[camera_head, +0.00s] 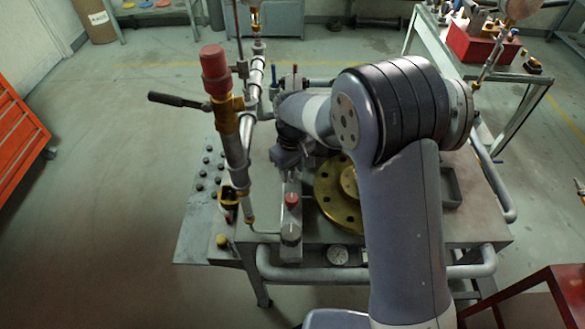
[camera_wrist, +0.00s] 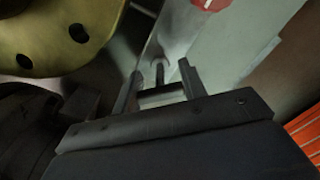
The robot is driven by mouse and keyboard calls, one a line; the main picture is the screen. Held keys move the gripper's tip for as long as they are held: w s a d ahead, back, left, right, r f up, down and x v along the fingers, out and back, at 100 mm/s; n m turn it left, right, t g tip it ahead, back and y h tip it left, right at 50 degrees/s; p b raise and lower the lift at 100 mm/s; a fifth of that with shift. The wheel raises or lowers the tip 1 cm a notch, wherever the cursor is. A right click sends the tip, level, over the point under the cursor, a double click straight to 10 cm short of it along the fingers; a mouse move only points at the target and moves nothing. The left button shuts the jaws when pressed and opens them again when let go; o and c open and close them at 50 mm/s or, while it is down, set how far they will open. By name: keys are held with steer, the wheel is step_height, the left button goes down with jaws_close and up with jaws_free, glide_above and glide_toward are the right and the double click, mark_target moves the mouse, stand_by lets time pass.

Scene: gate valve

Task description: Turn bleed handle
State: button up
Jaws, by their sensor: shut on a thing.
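My gripper (camera_wrist: 160,70) shows in the wrist view with its two fingers on either side of a small dark upright piece (camera_wrist: 158,76), which seems to be the bleed handle. The jaws are shut on it; the contact itself is partly hidden by the finger bases. In the head view my gripper (camera_head: 288,157) is small, dark and partly hidden by my own wrist, above the far end of a narrow grey block (camera_head: 291,222). The handle cannot be made out there. A red knob (camera_head: 291,200) sits on the block.
A brass flange (camera_head: 338,200) is right of the block, partly behind my arm. A pipe with a red cap (camera_head: 215,68) and a dark lever (camera_head: 178,100) stands to the left. A gauge (camera_head: 338,255) and a pipe rail (camera_head: 375,272) are at the bench front.

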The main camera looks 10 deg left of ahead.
steer(key=m, duration=0.4)
steer(key=m+b, duration=0.1)
steer(key=m, duration=0.3)
steer(key=shift+m, duration=0.3)
stand_by(0.5)
steer(key=o, duration=1)
steer(key=shift+r, duration=0.15)
step_height(320, 180, up, 11)
steer(key=shift+f, duration=0.2)
steer(key=shift+f, duration=0.1)
